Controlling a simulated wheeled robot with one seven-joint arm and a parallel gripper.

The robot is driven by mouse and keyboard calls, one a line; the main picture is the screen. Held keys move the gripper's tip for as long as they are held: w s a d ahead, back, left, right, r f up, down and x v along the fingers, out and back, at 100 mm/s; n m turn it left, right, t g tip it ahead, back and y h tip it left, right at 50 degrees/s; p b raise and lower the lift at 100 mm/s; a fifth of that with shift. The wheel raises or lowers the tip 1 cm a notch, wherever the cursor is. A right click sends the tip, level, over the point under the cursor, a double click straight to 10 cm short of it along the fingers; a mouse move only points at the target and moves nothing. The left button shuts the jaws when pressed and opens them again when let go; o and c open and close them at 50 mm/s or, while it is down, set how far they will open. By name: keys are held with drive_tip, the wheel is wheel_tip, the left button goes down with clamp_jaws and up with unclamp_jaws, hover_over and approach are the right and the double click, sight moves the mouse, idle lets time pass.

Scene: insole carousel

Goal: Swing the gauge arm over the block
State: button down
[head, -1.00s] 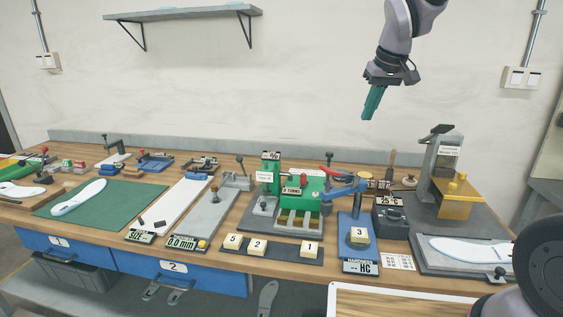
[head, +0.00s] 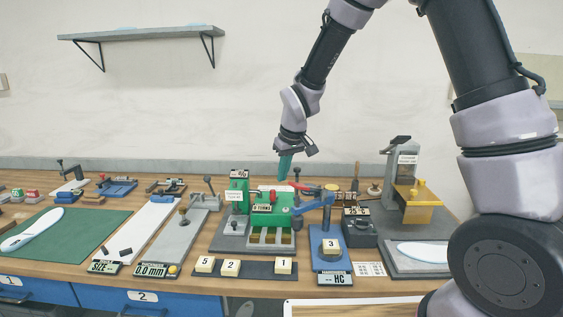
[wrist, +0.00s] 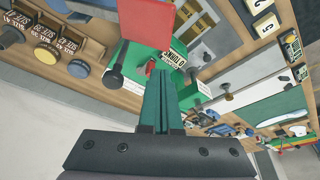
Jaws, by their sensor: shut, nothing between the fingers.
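The gauge stand is a blue base plate (head: 322,263) with an HC display at its front, right of centre in the head view. Its blue gauge arm (head: 312,204) sits on a post at the back and points left, off to the side of the block. The cream block (head: 330,243) marked 3 rests on a round seat on the base plate. My gripper (head: 285,168) has teal fingers, shut and empty, above the back of the green machine and left of the gauge arm. In the wrist view the fingers (wrist: 166,80) point toward the green machine.
The green machine (head: 268,207) stands left of the gauge. A dark box (head: 358,222) stands close on its right. A dark strip (head: 244,271) with blocks 5, 2 and 1 lies in front. A grey press (head: 401,165) stands further right.

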drive_tip(key=shift+s+d+r, duration=0.1)
drive_tip(key=shift+s+d, duration=0.25)
drive_tip(key=shift+s, duration=0.2)
drive_tip(key=shift+s+d, duration=0.35)
drive_tip(key=shift+s, duration=0.2)
drive_tip(key=shift+s, duration=0.1)
